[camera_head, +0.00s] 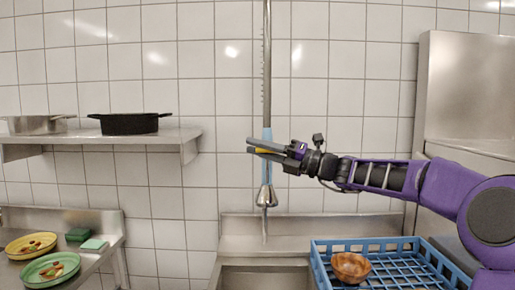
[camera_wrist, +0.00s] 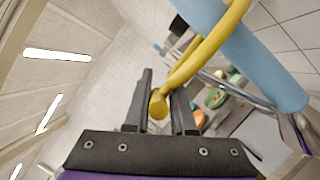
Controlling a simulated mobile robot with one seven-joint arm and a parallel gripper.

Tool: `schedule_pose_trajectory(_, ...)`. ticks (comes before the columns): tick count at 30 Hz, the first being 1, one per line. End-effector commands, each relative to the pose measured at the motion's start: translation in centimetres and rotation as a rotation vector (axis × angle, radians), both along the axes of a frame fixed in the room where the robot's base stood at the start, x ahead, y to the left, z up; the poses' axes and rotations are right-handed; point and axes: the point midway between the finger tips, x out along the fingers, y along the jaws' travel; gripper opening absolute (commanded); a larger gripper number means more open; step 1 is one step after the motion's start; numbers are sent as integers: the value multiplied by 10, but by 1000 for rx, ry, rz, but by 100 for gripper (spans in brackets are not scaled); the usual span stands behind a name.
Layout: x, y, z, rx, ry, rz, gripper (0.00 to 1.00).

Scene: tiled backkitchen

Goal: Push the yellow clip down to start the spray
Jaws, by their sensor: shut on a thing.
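The yellow clip (camera_wrist: 222,36) is a curved lever beside the light blue handle (camera_wrist: 265,68) of the hanging sprayer. In the wrist view its rounded end lies between the dark fingers of my gripper (camera_wrist: 163,84). In the head view my gripper (camera_head: 249,145) reaches in from the right, across the blue handle (camera_head: 267,134), and is shut on the clip. Only a small strip of the yellow clip (camera_head: 263,151) shows there, the rest hidden by the fingers. The metal spray head (camera_head: 267,196) hangs below, pointing down. Whether water is flowing is not clear.
A blue crate (camera_head: 318,262) with a brown bowl (camera_head: 351,267) stands below my arm, beside the sink (camera_head: 265,276). A wall shelf (camera_head: 165,137) holds a black pot (camera_head: 130,124).

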Motion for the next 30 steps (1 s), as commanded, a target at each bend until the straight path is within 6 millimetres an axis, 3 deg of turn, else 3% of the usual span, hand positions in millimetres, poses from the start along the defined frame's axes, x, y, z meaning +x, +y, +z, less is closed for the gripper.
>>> schedule_pose_trajectory(5, 0, 0, 4, 4, -7, -1, 0)
schedule_pose_trajectory(13, 0, 0, -37, 2, -1, 0, 0)
schedule_pose_trajectory(23, 0, -1, -44, -1, -2, 0, 0)
schedule_pose_trajectory(24, 0, 0, -44, -1, -2, 0, 26)
schedule_pose_trajectory(28, 0, 0, -44, 0, -1, 0, 48)
schedule_pose_trajectory(30, 0, 0, -44, 0, -1, 0, 48)
